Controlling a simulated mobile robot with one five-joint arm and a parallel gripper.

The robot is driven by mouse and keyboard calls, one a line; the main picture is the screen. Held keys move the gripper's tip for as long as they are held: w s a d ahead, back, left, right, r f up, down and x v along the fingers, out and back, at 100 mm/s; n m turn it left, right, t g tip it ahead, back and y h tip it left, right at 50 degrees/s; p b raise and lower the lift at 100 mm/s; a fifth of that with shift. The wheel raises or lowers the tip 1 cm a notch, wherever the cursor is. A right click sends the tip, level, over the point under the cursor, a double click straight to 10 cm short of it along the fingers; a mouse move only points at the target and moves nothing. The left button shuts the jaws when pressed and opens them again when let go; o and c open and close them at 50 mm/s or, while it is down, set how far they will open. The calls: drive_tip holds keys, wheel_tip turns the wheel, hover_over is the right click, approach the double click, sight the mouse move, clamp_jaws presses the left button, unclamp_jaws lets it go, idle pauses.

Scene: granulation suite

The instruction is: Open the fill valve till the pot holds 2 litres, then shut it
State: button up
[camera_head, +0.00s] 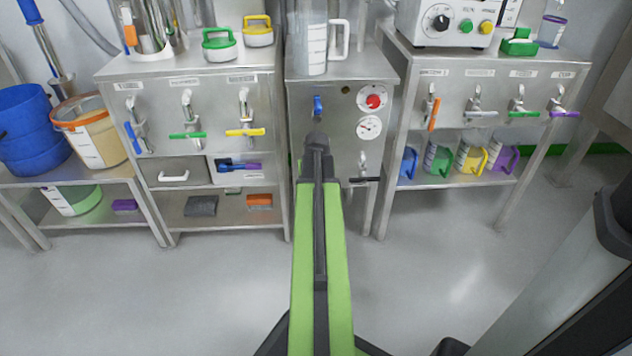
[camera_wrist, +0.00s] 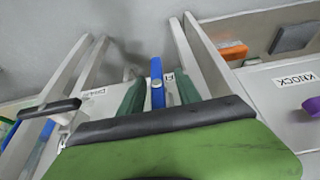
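The pot (camera_head: 313,45) is a clear, graduated vessel on top of the middle steel cabinet, cut off by the picture's top edge. I cannot make out any liquid level in it. The blue handle (camera_wrist: 157,82) appears between the fingers in the wrist view, with gaps on both sides. In the head view my arm hides the fingers.
The cabinet front has a red dial (camera_head: 373,101), a white gauge (camera_head: 369,127) and a low black-handled drain valve (camera_head: 365,179), also in the wrist view (camera_wrist: 50,109). Side benches carry more coloured valves (camera_head: 245,132). The floor in front is clear.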

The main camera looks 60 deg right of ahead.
drive_tip(key=p+v, duration=1.4)
drive_tip(key=v, duration=0.2)
drive_tip(key=shift+a+r+p, duration=0.25)
drive_tip(key=shift+r+p, duration=0.05)
drive_tip(key=shift+p, duration=0.1)
drive_tip(key=shift+s, duration=0.15)
